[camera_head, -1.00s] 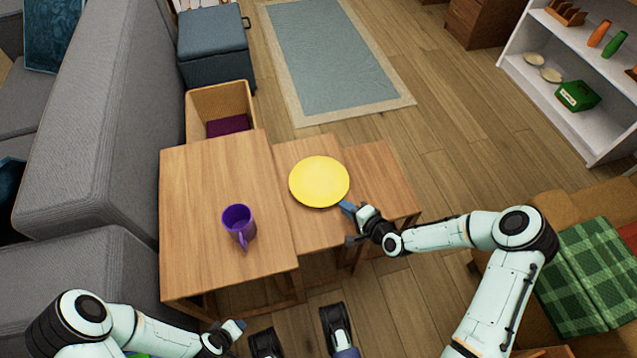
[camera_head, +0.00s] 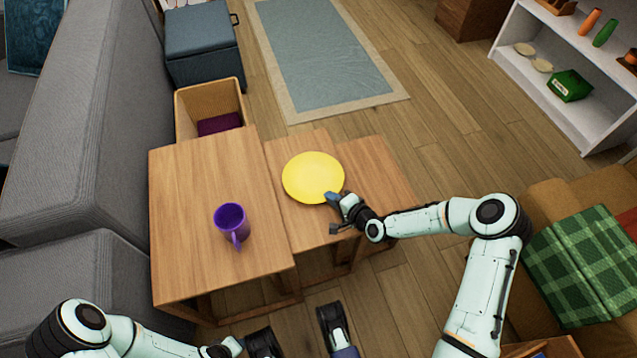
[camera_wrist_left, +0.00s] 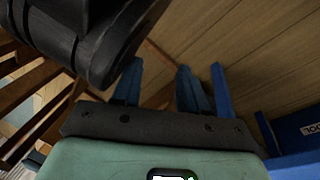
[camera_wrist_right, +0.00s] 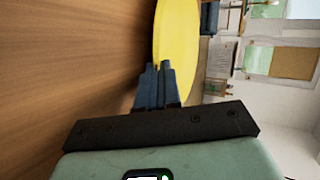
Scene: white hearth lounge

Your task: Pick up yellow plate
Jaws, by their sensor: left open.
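The yellow plate (camera_head: 311,178) sits on or just over the middle wooden table in the head view; I cannot tell whether it is lifted. My right gripper (camera_head: 333,199) is at its near right rim. In the right wrist view its fingers (camera_wrist_right: 160,72) are close together at the rim of the plate (camera_wrist_right: 177,38), one on each side, and look shut on it. My left gripper (camera_head: 237,346) is low in the head view, away from the plate. In the left wrist view its fingers (camera_wrist_left: 172,80) are spread apart.
A purple mug (camera_head: 231,220) stands on the larger wooden table (camera_head: 185,240) left of the plate. A grey sofa (camera_head: 100,130) lies to the left. A white shelf (camera_head: 510,62) stands at the far right. Open floor (camera_head: 440,130) lies between table and shelf.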

